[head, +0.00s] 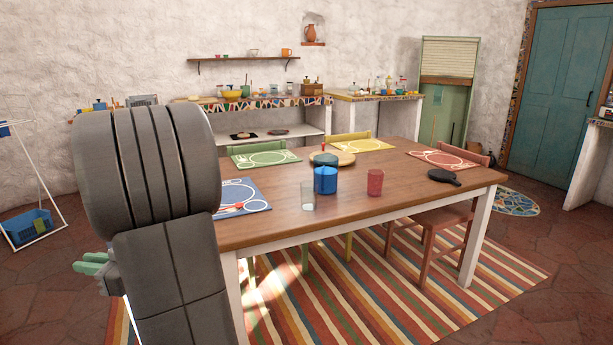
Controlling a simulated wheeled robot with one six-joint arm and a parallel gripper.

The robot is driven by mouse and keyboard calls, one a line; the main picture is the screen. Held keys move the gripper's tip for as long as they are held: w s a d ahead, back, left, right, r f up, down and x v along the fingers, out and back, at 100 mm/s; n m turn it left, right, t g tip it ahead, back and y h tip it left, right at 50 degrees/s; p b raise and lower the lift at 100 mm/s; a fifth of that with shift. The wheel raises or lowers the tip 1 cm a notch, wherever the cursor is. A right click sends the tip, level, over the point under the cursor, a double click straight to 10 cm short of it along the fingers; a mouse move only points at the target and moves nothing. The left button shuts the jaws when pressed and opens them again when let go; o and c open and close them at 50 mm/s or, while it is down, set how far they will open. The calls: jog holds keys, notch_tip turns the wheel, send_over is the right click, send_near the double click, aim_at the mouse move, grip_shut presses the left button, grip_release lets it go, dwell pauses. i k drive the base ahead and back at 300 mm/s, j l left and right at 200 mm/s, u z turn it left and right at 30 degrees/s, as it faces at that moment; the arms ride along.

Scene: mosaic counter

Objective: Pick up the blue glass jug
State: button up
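The blue glass jug (325,181) stands upright on the wooden dining table (420,195), near the middle. A clear glass (308,196) stands just left of it and a red glass (375,183) to its right. My grey arm fills the left foreground. Pale green finger-like parts, which look like my gripper (92,264), show at the arm's left edge, well left of the table and far from the jug. Most of the gripper is hidden behind the arm, so its opening and anything in it cannot be made out.
Blue (240,196), green (264,158), yellow (362,146) and red (443,160) placemats lie around the table. A round wooden board (345,159) lies behind the jug, and a black pan (443,177) lies at right. Chairs flank the table; a striped rug (400,290) lies below.

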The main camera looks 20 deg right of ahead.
aim_at(326, 165)
jog(key=i+l, duration=0.2)
jog(key=l, duration=0.2)
jog(key=i+l, duration=0.2)
jog(key=l, duration=0.25)
jog(key=i+l+z, duration=0.1)
jog(key=l, duration=0.3)
jog(key=i+l, duration=0.25)
jog(key=l, duration=0.15)
jog(key=i+l, duration=0.2)
jog(key=l, duration=0.2)
jog(key=i+l, duration=0.25)
jog(key=l, duration=0.15)
jog(key=i+l+z, duration=0.1)
jog(key=l, duration=0.3)
jog(key=i+l, duration=0.3)
jog(key=l, duration=0.1)
